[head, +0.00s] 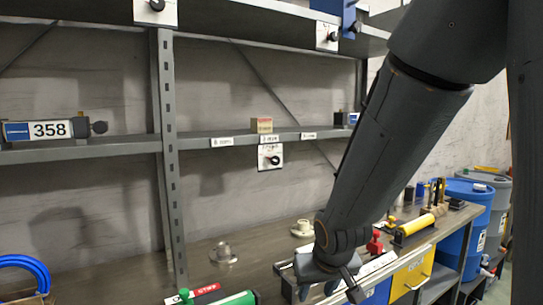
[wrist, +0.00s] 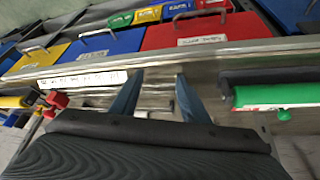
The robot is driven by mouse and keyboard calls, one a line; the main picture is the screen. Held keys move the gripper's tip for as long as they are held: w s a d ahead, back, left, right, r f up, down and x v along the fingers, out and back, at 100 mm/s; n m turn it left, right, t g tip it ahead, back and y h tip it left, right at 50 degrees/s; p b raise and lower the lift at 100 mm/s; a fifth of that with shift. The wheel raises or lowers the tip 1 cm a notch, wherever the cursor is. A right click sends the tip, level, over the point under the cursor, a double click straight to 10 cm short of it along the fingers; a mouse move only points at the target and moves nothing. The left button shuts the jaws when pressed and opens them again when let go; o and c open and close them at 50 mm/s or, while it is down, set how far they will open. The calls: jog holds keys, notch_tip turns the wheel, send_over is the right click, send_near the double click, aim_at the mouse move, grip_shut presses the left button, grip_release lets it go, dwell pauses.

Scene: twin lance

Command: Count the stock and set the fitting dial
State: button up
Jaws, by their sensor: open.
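In the head view, three white plates with black knob dials show: one at the top left (head: 157,6), one at the upper right (head: 328,38) and one below the middle shelf (head: 270,157). Stock on that shelf includes a small tan and red box (head: 261,125) above the lower dial and a dark and blue item (head: 346,119) farther right. A counter (head: 50,130) at the left reads 358. My gripper (head: 333,287) is low over the bench front, away from the dials. In the wrist view its two blue fingers (wrist: 157,95) are apart, with nothing visibly held between them.
The bench (head: 240,258) carries metal flanges, a green cylinder (head: 235,299), a red valve (head: 375,243) and a yellow cylinder (head: 416,225). Blue, yellow and red drawers (wrist: 200,32) with handles lie beyond the fingers in the wrist view. Blue barrels (head: 470,200) stand at right.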

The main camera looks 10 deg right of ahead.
jog(key=w+d+r+t, duration=0.2)
jog(key=w+r+t, duration=0.3)
jog(key=w+r, duration=0.35)
jog(key=n+t+y+p, duration=0.2)
jog(key=n+t+y, duration=0.1)
jog(key=t+y, duration=0.35)
send_near(277, 161)
jog(key=w, duration=0.1)
jog(key=x, duration=0.4)
jog(key=p+x, duration=0.1)
jog(key=x, duration=0.3)
jog(key=shift+s+a, duration=0.15)
jog(key=shift+a, duration=0.1)
grip_shut()
